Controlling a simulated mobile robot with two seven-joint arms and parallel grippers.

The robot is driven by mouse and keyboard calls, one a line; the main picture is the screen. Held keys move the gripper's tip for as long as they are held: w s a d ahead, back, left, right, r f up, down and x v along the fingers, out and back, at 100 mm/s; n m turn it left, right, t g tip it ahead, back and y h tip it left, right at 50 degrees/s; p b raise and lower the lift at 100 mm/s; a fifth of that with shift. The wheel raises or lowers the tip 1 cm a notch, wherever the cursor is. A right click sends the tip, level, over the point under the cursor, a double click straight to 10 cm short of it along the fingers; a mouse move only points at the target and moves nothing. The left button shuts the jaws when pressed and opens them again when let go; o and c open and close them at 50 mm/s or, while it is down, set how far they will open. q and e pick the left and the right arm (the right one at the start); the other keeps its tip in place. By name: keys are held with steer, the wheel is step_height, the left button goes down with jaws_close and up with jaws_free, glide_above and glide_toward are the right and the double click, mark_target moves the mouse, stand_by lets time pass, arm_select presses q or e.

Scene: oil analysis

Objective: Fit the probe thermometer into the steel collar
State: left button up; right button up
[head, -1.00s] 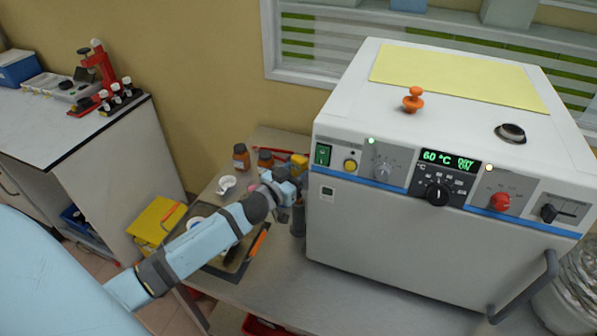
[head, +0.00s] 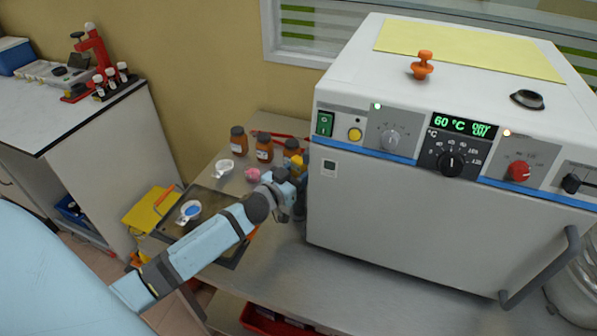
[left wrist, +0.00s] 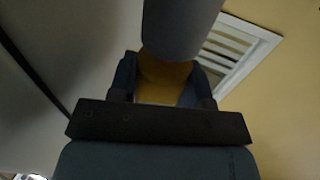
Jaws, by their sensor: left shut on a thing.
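My left gripper (head: 293,184) is shut on a yellow-and-grey thing, which I take to be the probe thermometer (head: 297,165), beside the oven's left front edge. In the left wrist view its yellow part (left wrist: 165,78) sits between the fingers, and a thick grey cylinder (left wrist: 181,28) extends from it towards the top of the picture. The fingers hide part of it. A dark-rimmed ring on the oven top, which I take to be the steel collar (head: 527,99), lies right of the gripper, well apart from it. My right gripper is not in view.
The white oven (head: 420,220) stands close right of the gripper, its handle (head: 545,270) at front right. An orange knobbed piece (head: 422,65) and yellow mat (head: 468,49) are on top. Brown bottles (head: 237,140), a white cup (head: 224,168) and tray (head: 230,258) crowd the left.

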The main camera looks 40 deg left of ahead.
arm_select(q)
steer(key=shift+f, duration=0.1)
steer(key=o, duration=1)
steer(key=shift+o, duration=0.2)
steer(key=s+a+b, duration=0.1)
steer(key=s, duration=1.2)
steer(key=shift+s+a+b, duration=0.25)
steer(key=shift+s+b, duration=0.1)
